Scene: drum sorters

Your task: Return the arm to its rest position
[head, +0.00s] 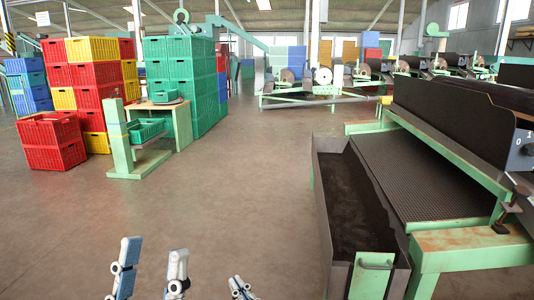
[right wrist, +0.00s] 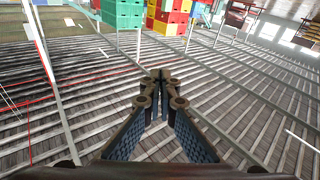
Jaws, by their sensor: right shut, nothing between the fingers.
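My left gripper (head: 150,268) shows at the bottom edge of the head view. Its two fingers stand apart with nothing visible between them, so it is open. My right gripper (head: 241,288) shows only partly, low at the bottom edge, to the right of the left one. In the right wrist view the right gripper's (right wrist: 158,78) dark fingers meet at their tips, shut and empty. Most of both arms is out of the head view.
A green drum sorter (head: 465,240) with a dark trough (head: 318,190) stands at the right. Stacked crates (head: 180,75) and a small green stand with a table (head: 120,140) are at the left. The floor (head: 240,190) between is clear.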

